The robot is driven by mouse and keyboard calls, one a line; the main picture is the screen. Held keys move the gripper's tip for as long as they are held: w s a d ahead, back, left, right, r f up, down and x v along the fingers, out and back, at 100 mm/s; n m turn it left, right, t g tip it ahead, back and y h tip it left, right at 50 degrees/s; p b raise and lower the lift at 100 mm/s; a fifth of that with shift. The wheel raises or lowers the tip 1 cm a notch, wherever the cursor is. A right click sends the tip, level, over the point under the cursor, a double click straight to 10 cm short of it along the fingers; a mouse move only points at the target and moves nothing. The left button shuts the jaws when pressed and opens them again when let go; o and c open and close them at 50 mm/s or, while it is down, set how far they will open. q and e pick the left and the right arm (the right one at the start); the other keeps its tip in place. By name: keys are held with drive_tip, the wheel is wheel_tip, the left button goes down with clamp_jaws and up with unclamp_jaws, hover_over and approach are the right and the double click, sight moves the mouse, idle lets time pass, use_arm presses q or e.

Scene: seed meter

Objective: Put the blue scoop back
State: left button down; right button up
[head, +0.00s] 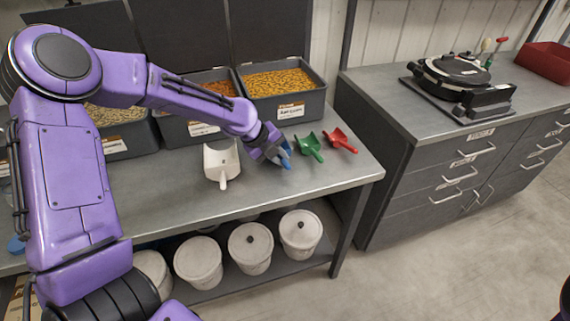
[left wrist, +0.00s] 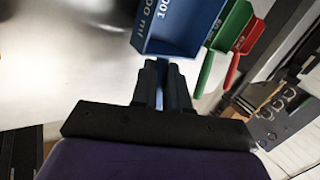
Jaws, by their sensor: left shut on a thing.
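The blue scoop (head: 285,159) is at my left gripper (head: 280,158), between the white scoop and the green scoop on the bench. In the left wrist view the blue scoop (left wrist: 180,28) shows its open bowl with printed volume marks, and my left gripper (left wrist: 162,75) is shut on its handle. The scoop is at or close above the bench top; I cannot tell whether it touches. My right gripper is not in view.
A white scoop (head: 221,163) lies left of the blue one; green (head: 309,147) and red (head: 341,140) scoops lie to its right. Grain bins (head: 281,103) with raised lids stand behind. White lidded buckets (head: 250,248) are on the shelf below. The front right bench top (head: 335,172) is clear.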

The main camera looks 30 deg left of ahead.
use_arm(q)
drive_tip(key=shift+w+a+f, duration=0.1)
drive_tip(key=shift+w+f, duration=0.05)
drive_tip(key=shift+f, duration=0.45)
drive_tip(key=shift+s+r, duration=0.2)
drive_tip(key=shift+r, duration=0.05)
drive_tip(key=shift+s+a+f, duration=0.1)
drive_tip(key=c, duration=1.4)
unclamp_jaws()
drive_tip(key=shift+o, duration=1.4)
drive_tip(key=shift+f, duration=0.1)
drive_tip(key=shift+r, duration=0.45)
drive_tip(key=p+v, duration=0.7)
drive_tip(key=v, duration=0.4)
drive_tip(key=shift+r+p, duration=0.15)
drive_tip(key=shift+p, duration=0.15)
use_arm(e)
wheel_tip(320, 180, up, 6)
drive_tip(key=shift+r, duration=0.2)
